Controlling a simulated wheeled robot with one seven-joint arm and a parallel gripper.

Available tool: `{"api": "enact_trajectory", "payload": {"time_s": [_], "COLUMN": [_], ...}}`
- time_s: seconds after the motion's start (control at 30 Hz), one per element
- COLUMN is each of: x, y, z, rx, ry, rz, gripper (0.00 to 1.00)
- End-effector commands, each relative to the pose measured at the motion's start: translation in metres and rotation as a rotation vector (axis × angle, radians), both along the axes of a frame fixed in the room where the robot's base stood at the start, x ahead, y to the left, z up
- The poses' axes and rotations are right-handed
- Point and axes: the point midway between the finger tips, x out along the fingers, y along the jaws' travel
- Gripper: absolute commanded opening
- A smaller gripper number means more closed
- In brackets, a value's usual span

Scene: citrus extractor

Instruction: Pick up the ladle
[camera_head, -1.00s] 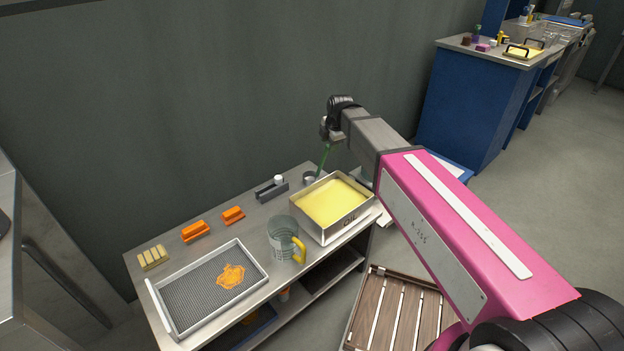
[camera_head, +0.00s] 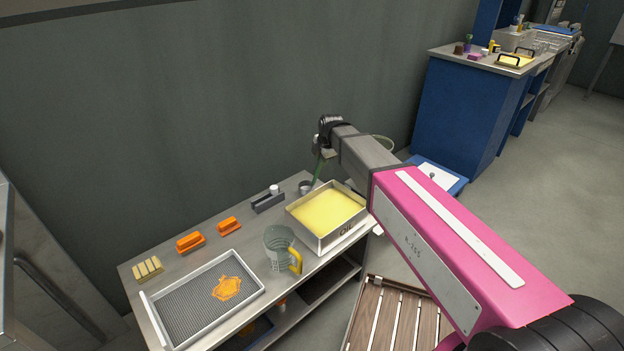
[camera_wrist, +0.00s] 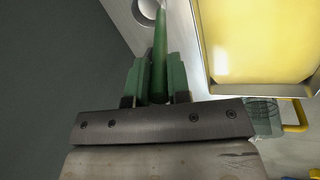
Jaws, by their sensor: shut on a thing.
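The ladle has a slim green handle (camera_head: 318,172) and a small round metal bowl (camera_head: 305,187). It is at the back right corner of the steel table, beside the tray of yellow liquid. My gripper (camera_wrist: 157,80) is shut on the green handle, which runs between its two green-padded fingers in the wrist view. The bowl also shows at the top of the wrist view (camera_wrist: 148,8), partly cut off. The handle stands tilted, with the bowl low at the table top. I cannot tell whether the bowl touches the table. My wrist hides the handle's upper end in the head view.
The yellow-filled tray (camera_head: 345,234) stands close to the ladle's right. A clear jug (camera_head: 280,250), a grey block (camera_head: 268,203), orange pieces (camera_head: 190,242) and a mesh tray (camera_head: 255,291) share the table (camera_head: 205,262). A dark wall (camera_head: 200,110) rises behind it.

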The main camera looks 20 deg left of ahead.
Motion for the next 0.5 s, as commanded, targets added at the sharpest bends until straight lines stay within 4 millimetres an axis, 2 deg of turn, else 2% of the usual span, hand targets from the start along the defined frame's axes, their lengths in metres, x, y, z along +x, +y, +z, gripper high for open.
{"api": "enact_trajectory", "payload": {"time_s": [0.27, 0.47, 0.5], "x": [0.0, 0.0, -0.005], "y": [0.0, 0.0, 0.003], "z": [0.011, 0.04, 0.046], "rx": [0.0, 0.002, 0.001], "ry": [0.0, -0.001, -0.002], "rz": [0.0, 0.0, 0.002], "gripper": [0.0, 0.0, 0.0]}}
